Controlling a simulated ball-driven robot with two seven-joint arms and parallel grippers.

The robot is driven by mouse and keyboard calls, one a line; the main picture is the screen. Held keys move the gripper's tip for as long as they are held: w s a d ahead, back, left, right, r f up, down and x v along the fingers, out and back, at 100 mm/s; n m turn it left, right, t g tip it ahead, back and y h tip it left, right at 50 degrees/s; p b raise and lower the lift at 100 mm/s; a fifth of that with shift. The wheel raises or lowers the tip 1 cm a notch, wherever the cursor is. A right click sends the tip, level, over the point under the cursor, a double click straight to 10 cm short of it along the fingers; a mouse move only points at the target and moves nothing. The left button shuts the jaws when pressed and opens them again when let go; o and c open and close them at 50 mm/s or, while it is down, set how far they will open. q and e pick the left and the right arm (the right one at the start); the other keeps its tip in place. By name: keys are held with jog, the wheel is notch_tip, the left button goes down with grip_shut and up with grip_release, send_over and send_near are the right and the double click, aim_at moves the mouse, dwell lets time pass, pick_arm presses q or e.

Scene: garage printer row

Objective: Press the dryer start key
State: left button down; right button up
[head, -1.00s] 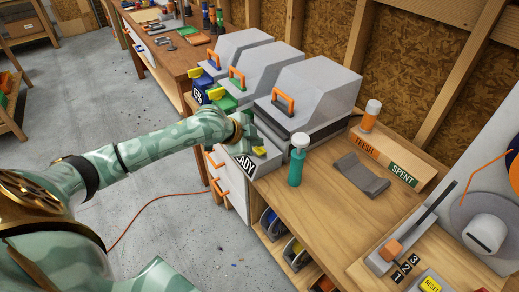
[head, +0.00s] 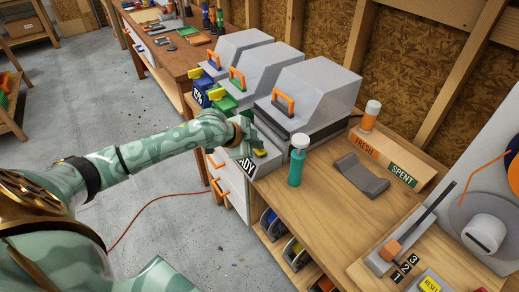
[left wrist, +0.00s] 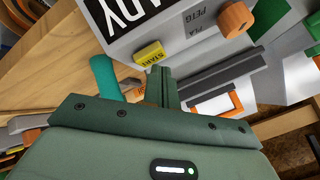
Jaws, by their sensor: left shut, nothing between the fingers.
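The nearest grey dryer (head: 312,92) has a sloped front panel with a black and white label, partly covered, reading "ADY" (head: 246,164). Its yellow start key (head: 260,153) shows on that panel. In the left wrist view the yellow key (left wrist: 149,53) reads "START", beside the label (left wrist: 128,12) and an orange knob (left wrist: 236,18). My left gripper (head: 247,135) is shut and empty, close to the panel near the key. In the left wrist view its fingertips (left wrist: 161,72) appear just below the key; I cannot tell whether they touch it. My right gripper is not in view.
A teal bottle (head: 296,167) with a white top stands right of the panel. Two more dryers (head: 232,50) stand farther back. A grey curved rest (head: 362,175) and a FRESH/SPENT block (head: 393,160) are on the wooden bench. An orange cable (head: 150,205) lies on the floor.

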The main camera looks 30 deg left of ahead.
aim_at(256, 152)
pick_arm(q)
jog(key=shift+f, duration=0.45)
dwell(0.8)
jog(key=shift+r+p, duration=0.85)
jog(key=shift+p, duration=0.15)
notch_tip(256, 152, up, 5)
jog(key=p, duration=0.5)
jog(key=shift+r, duration=0.15)
jog(key=shift+f, duration=0.2)
